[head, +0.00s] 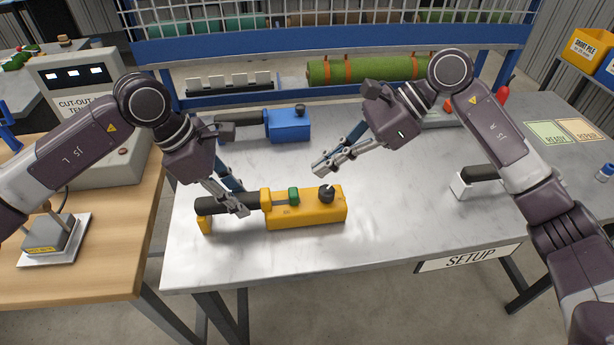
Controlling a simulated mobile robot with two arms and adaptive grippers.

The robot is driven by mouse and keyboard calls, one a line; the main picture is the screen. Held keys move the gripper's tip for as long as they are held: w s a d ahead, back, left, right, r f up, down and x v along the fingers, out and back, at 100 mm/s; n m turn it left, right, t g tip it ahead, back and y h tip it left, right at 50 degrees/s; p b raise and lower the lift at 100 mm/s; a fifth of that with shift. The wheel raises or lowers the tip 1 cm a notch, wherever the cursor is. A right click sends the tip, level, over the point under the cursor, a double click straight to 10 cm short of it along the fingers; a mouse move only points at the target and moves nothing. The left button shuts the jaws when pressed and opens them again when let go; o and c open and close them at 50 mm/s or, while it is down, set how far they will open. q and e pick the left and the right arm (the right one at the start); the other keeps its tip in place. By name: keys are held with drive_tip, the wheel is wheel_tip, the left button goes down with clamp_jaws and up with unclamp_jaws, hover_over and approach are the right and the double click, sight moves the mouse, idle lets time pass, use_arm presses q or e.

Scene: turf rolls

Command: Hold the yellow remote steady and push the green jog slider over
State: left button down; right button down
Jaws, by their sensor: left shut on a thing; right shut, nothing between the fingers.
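The yellow remote (307,212) lies on the metal table, its black handle (217,204) pointing left. The green jog slider (293,195) stands on top of the yellow body, at the left part near a grey slot. A black knob (326,194) sits on the body's right part. My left gripper (240,201) is shut on the black handle of the yellow remote, just left of the yellow body. My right gripper (318,172) is shut and empty, above and behind the black knob, apart from the slider.
A blue remote (289,125) with a black handle lies behind. A green turf roll (370,70) and a rack with white tabs (228,82) are at the back. A white holder with a black handle (461,187) stands right. The table's front edge and right-front area are clear.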

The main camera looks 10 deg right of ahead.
use_arm(q)
drive_tip(key=shift+f, duration=0.2)
use_arm(e)
drive_tip(key=shift+v, duration=1.5)
use_arm(q)
drive_tip(key=c, duration=2)
unclamp_jaws()
drive_tip(key=shift+c, duration=0.2)
drive_tip(key=o, duration=0.5)
drive_tip(key=shift+w, duration=0.1)
use_arm(e)
drive_tip(key=shift+w+f, duration=0.1)
use_arm(q)
drive_tip(key=shift+r, duration=0.1)
